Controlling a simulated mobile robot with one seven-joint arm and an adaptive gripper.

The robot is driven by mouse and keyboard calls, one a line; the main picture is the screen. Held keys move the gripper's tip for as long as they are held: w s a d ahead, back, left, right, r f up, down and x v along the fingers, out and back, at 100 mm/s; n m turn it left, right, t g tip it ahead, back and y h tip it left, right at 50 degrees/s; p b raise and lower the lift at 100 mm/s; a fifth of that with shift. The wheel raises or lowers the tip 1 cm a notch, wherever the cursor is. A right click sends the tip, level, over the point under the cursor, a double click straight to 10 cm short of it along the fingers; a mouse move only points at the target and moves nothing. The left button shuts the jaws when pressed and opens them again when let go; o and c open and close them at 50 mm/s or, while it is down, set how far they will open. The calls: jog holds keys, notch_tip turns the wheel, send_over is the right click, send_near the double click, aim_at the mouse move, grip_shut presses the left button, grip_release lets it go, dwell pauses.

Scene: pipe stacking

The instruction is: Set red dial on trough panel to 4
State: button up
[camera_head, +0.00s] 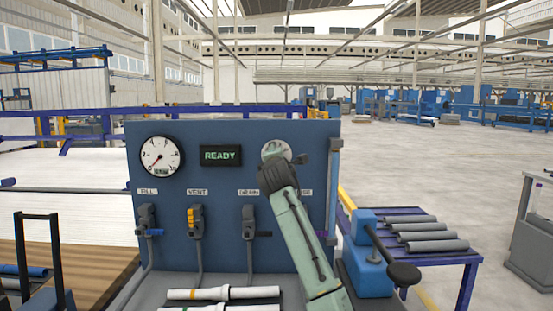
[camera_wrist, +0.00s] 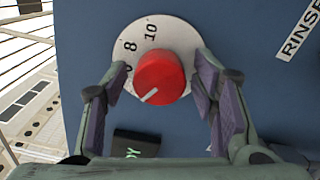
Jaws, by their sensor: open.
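The red dial (camera_wrist: 160,72) sits on a round white plate (camera_wrist: 147,29) in the wrist view. The numbers 10 and 8 are readable on the plate, with a third partly covered by the left finger. The dial's white pointer line points to the lower left in the wrist view; the number it points at cannot be read. My gripper (camera_wrist: 162,68) is open, with one finger on each side of the dial and a visible gap to it. In the head view my gripper (camera_head: 279,168) is at the panel's upper right and hides the red knob; part of the plate (camera_head: 275,150) shows.
The blue trough panel (camera_head: 220,230) carries a round gauge (camera_head: 161,157), a READY display (camera_head: 221,156) and several valves below. White pipes (camera_head: 222,293) lie in front. A blue post with a black-knobbed lever (camera_head: 370,250) and a table of grey pipes (camera_head: 410,220) stand to the right.

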jog(key=shift+s, duration=0.15)
jog(key=s, duration=1.1)
jog(key=shift+s, duration=0.4)
jog(key=shift+f, duration=0.1)
